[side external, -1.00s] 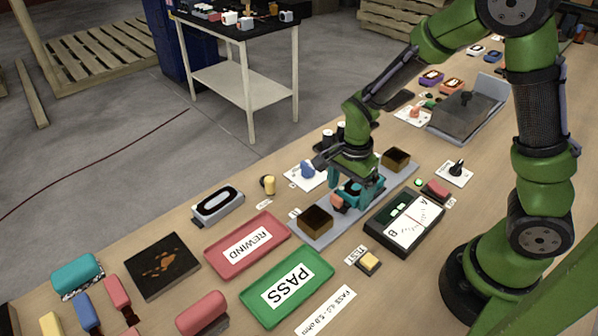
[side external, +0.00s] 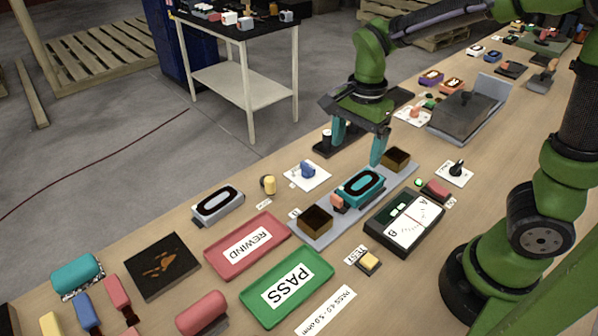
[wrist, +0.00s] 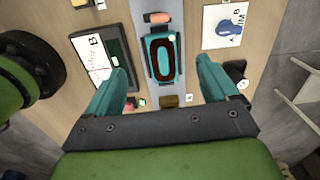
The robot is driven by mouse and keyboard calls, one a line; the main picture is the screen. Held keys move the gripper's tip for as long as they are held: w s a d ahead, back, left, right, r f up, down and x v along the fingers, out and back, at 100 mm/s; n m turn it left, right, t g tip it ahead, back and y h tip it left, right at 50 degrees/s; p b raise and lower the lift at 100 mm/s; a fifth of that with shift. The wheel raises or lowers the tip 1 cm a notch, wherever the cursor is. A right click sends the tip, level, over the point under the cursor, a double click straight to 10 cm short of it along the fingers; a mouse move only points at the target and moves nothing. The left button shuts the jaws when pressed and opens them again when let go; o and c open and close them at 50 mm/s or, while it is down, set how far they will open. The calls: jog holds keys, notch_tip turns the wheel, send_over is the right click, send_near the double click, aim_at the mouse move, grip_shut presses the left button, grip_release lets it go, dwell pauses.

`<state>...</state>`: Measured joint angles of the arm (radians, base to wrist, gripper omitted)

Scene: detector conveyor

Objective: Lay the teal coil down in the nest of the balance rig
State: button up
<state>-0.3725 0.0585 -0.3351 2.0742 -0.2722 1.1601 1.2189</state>
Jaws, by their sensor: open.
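The teal coil (side external: 361,187), a rounded block with a dark oval ring on top, lies flat on the grey plate of the balance rig (side external: 330,228), between two dark open boxes. It also shows in the wrist view (wrist: 163,58), upper middle. My gripper (side external: 355,155) is open and empty, raised above and behind the coil, its teal fingers apart from it. In the wrist view my gripper (wrist: 168,85) has its fingers spread wide, one on each side of the rig. Whether the coil is fully seated in the nest is too small to tell.
A black A/B meter (side external: 404,222) sits right of the rig. The red REWIND tray (side external: 247,246) and green PASS tray (side external: 287,287) lie at front left.

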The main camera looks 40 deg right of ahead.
jog(key=s+a+r+n+t+y, duration=0.1)
jog(key=s+r+n+t, duration=0.5)
jog(key=s+r+n, duration=0.3)
jog(key=n, duration=0.4)
jog(key=shift+a+t+y, duration=0.2)
jog(key=shift+t+y, duration=0.2)
jog(key=shift+r, duration=0.1)
jog(key=shift+c, duration=0.3)
